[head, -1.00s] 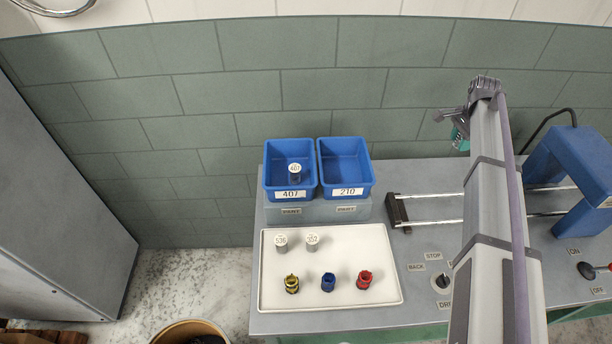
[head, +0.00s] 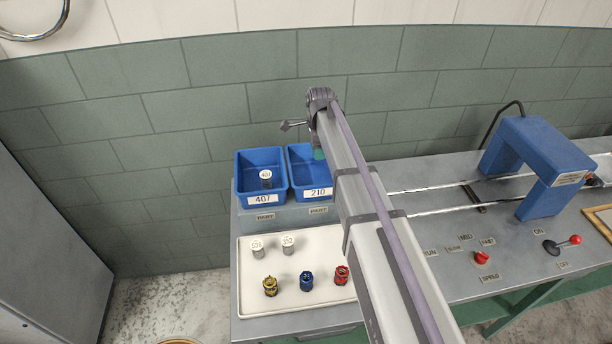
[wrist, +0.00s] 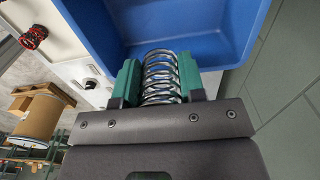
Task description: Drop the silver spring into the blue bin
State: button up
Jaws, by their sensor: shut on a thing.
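A silver spring (wrist: 161,80) sits between the green fingers of my gripper (wrist: 160,66), which is shut on it. A blue bin (wrist: 240,48) fills the upper part of the wrist view, and the spring is at or over its near edge; I cannot tell its height. In the head view my gripper (head: 319,153) is beside and partly over the right blue bin, labelled 210 (head: 308,190), and my arm hides part of that bin. The left blue bin, labelled 407 (head: 262,194), holds a white-topped cylinder (head: 266,178). The spring is hidden in the head view.
A white tray (head: 262,306) in front of the bins holds two white-topped cylinders and yellow, blue and red pieces. A blue arch (head: 530,160) spans metal rods at the right. A red-knobbed lever (head: 565,243) stands by it. A tiled wall is behind.

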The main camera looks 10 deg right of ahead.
notch_tip(320, 180, down, 6)
jog(key=b, duration=0.5)
jog(key=shift+r, duration=0.2)
jog(key=o, duration=1)
jog(key=shift+r, duration=0.1)
notch_tip(320, 180, up, 11)
jog(key=p, duration=1.1)
jog(key=shift+f, duration=0.2)
